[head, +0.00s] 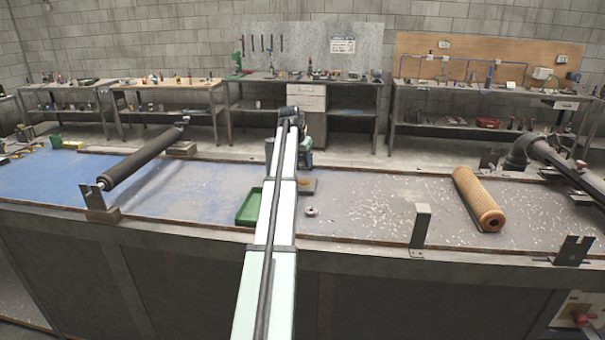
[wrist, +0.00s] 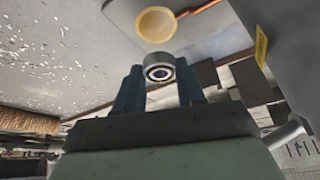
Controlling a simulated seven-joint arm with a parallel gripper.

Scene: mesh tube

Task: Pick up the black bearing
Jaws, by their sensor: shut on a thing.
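In the wrist view, my gripper (wrist: 159,82) is shut on the bearing (wrist: 159,70), a small short ring with a grey rim, a dark face and a pale inner ring. It sits between the two dark blue fingertips. In the head view, my arm runs away from the camera over the bench, and the fingertips and the held bearing cannot be made out behind it. Another small grey ring (head: 312,211) lies on the bench right of my arm.
A green tray (head: 249,207) lies left of my arm. A grey plate (head: 308,187) lies right of it; a round tan piece (wrist: 156,24) shows beyond the held bearing. The bench between is mostly clear.

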